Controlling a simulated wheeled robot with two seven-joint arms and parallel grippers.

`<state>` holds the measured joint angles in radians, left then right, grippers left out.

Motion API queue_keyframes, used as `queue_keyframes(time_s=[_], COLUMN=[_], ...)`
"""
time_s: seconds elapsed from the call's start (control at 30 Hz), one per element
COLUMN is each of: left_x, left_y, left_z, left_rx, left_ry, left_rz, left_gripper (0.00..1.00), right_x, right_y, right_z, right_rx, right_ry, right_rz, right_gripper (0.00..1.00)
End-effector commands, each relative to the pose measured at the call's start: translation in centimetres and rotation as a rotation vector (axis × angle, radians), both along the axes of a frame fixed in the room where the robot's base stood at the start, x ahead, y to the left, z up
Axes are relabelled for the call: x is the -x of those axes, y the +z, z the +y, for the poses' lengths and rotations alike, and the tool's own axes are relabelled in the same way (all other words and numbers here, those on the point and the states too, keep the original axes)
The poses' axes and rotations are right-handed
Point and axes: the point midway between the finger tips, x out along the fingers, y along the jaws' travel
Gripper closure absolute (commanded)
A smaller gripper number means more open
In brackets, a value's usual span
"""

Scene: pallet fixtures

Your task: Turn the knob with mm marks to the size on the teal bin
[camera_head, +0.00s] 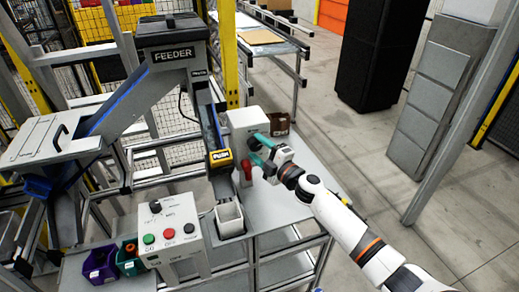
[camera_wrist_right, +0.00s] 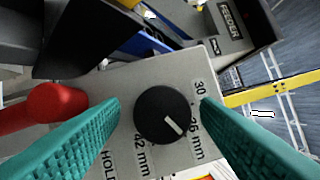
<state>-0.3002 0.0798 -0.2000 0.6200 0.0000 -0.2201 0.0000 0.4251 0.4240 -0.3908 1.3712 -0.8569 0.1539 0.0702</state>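The knob with mm marks (camera_wrist_right: 162,115) is round and black with a white pointer line, on a grey panel face. The pointer aims down and right in the right wrist view, toward the side with the "36 mm" text. "30" shows above that, "42 mm" at lower left and "HOLD" further left. My right gripper (camera_head: 256,149) has teal fingers, at the white box (camera_head: 246,122) in the head view. In the wrist view its open fingers (camera_wrist_right: 160,108) stand either side of the knob, with gaps visible. The teal bin (camera_head: 130,262) is at lower left; its size label is unreadable. My left gripper is out of view.
A red handle (camera_wrist_right: 58,106) lies close to one finger. A front control box (camera_head: 172,232) has another black knob and green and red buttons. A purple bin (camera_head: 100,265) stands beside the teal one. The feeder (camera_head: 170,58) rises behind. The grey tabletop (camera_head: 275,205) is mostly clear.

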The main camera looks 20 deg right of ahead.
Motion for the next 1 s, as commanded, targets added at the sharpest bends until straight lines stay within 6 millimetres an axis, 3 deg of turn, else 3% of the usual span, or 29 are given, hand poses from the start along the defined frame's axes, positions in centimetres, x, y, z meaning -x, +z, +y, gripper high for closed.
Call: queue_keyframes(time_s=[0.33, 0.8, 1.0], left_x=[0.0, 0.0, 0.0], left_y=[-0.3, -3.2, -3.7], left_z=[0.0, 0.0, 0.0], left_rx=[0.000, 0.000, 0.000], left_ry=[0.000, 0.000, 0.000], left_rz=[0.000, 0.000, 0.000], left_gripper=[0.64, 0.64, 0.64], right_x=[0.8, 9.1, 10.8], right_y=[-0.1, -1.3, -1.3], right_z=[-0.5, -4.0, -4.7], right_rx=[0.002, 0.002, 0.000], right_ry=[-0.001, 0.003, 0.001], right_rz=[-0.002, 0.002, 0.000], right_gripper=[0.43, 0.43, 0.43])
